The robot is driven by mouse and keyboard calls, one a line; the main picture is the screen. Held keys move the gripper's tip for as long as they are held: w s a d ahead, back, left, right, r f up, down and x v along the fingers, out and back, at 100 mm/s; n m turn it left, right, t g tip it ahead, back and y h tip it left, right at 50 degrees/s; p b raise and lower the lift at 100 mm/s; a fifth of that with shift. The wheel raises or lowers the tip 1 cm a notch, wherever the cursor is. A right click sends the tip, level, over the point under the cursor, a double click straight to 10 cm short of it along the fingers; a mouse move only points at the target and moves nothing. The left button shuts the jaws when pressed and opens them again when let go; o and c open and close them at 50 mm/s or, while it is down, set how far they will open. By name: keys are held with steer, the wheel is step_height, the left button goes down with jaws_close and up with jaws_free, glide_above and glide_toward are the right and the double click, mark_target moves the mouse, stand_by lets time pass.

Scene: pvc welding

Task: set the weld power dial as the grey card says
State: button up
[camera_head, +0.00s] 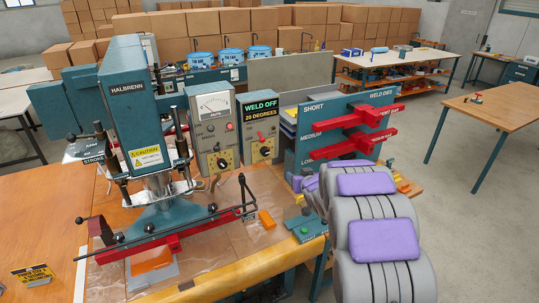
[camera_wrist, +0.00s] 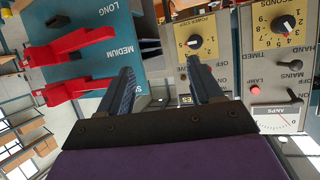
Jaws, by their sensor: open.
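The power step dial (camera_wrist: 194,42) is a black knob on a yellow panel in the wrist view, which is upside down. It is on the grey box with the green-lettered display (camera_head: 262,108) reading "WELD OFF 20 DEGREES". The knob's setting is too small to read. My gripper (camera_wrist: 160,63) is open and empty, its fingers apart, with the right finger just beside the dial in the picture; contact cannot be told. In the head view my arm hides the gripper. A small dark card with yellow lettering (camera_head: 33,273) stands at the left; its text is unclear, and no grey card is certain.
The second box has an amps meter (camera_head: 215,104) and a seconds dial (camera_wrist: 286,24). The teal weld-dies rack (camera_head: 330,125) with red dies (camera_head: 365,117) stands right of the boxes. The teal welding press (camera_head: 140,110) stands left. Orange pieces lie on the table.

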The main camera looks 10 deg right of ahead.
steer(key=w+a+f+t+y, duration=0.2)
steer(key=w+f+y, duration=0.1)
steer(key=w, duration=0.1)
steer(key=n+t+y, duration=0.1)
steer(key=t, duration=0.1)
glide_toward(267, 153)
steer(key=w, duration=0.4)
steer(key=shift+w+a+r, duration=0.1)
steer(key=shift+w+a, duration=0.6)
steer(key=shift+w, duration=0.1)
steer(key=shift+w+a+y, duration=0.3)
steer(key=shift+w+y, duration=0.1)
steer(key=shift+w, duration=0.1)
steer(key=shift+x, duration=1.1)
steer(key=shift+w+d, duration=0.1)
steer(key=c, duration=1.1)
